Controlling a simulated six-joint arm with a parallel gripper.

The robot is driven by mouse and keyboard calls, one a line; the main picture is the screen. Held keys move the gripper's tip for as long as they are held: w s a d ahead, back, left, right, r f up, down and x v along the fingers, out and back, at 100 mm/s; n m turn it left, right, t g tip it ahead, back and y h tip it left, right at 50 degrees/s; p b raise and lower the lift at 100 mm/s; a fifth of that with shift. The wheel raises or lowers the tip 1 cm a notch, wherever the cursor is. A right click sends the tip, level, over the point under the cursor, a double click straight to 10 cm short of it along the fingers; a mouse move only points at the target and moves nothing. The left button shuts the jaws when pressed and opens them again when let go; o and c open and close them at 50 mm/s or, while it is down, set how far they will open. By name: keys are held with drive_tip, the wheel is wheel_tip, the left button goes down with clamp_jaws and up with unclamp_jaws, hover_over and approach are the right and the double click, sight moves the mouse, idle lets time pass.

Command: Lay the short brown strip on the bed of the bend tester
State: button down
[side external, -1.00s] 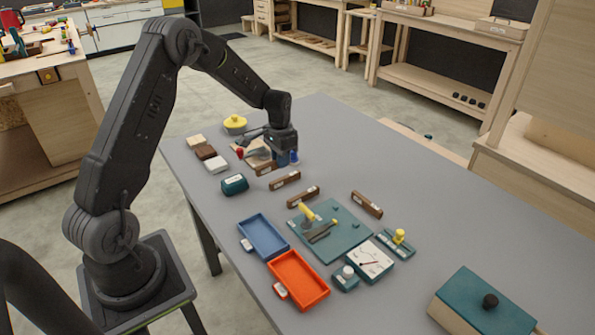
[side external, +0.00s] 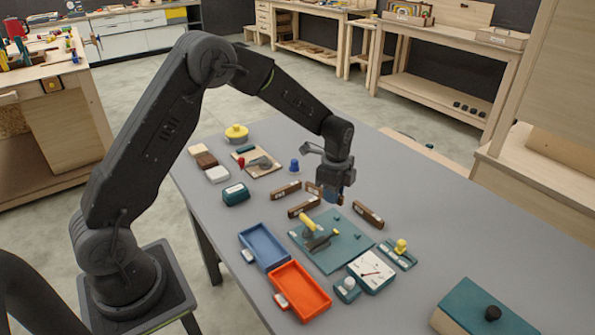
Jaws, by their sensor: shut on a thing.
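My gripper (side external: 332,194) is shut on a short brown strip (side external: 314,188), above the table just beyond the bend tester. The fingers hide the strip's middle. The bend tester is a teal plate (side external: 345,255) with a yellow handle (side external: 310,223) and a dark bar-like part (side external: 321,241), whose details are too small to tell. A white dial box (side external: 371,271) with a red needle stands at its front right corner. Other brown strips lie on the table: one (side external: 286,190) and another (side external: 304,207) to the left of the gripper, and a third (side external: 368,215) to its right.
A blue tray (side external: 246,240) and an orange tray (side external: 277,287) lie left of the tester. A teal block (side external: 235,194), a blue peg (side external: 295,166) and a board (side external: 252,170) are farther back. A teal-topped box (side external: 470,308) stands front right.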

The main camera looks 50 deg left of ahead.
sight(347, 237)
drive_tip(key=d+m, duration=0.1)
drive_tip(key=d, duration=0.1)
drive_tip(key=d+m, duration=0.1)
drive_tip(key=d, duration=0.1)
drive_tip(key=d+f+m, duration=0.1)
drive_tip(key=d+m, duration=0.1)
drive_tip(key=shift+w+d, duration=0.1)
drive_tip(key=shift+d, duration=0.2)
drive_tip(key=shift+f, duration=2.75)
drive_tip(key=shift+f, duration=0.25)
drive_tip(key=c, duration=0.6)
unclamp_jaws()
drive_tip(key=shift+r, duration=3)
